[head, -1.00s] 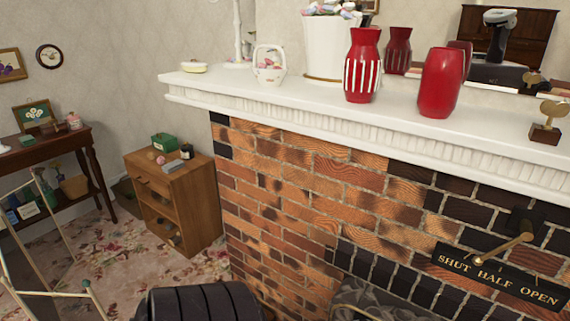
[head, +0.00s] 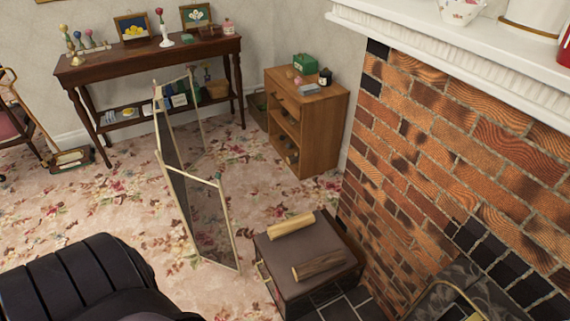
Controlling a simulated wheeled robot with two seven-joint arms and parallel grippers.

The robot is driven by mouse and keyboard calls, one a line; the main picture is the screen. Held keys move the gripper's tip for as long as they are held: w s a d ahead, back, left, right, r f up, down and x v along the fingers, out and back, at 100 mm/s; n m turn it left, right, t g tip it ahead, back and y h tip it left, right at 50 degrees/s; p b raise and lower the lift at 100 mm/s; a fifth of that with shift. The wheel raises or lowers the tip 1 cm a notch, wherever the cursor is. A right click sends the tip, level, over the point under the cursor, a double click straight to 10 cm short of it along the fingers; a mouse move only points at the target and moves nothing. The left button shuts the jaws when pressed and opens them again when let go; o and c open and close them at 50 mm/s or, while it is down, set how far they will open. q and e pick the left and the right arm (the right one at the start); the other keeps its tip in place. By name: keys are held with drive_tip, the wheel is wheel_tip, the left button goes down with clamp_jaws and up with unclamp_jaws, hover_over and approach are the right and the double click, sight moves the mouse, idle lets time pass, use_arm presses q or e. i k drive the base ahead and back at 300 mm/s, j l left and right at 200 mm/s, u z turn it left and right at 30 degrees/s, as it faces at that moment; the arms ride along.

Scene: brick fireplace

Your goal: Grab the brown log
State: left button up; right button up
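Two logs lie apart on the brown top of a low dark box (head: 279,251) beside the brick fireplace, at the lower middle of the head view. The nearer one is a brown log (head: 318,266) with visible wood grain, lying on its side near the front right of the top. The other is a paler, yellowish log (head: 291,225) farther back. Neither of my grippers is in view, and nothing touches the logs.
A folding mesh screen (head: 205,218) stands on the floral carpet left of the box. Behind are a small wooden cabinet (head: 320,135) and a dark side table (head: 150,62). The brick fireplace (head: 430,130) with its white mantel bounds the right.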

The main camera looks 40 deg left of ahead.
sight(309, 268)
drive_tip(key=u, duration=0.85)
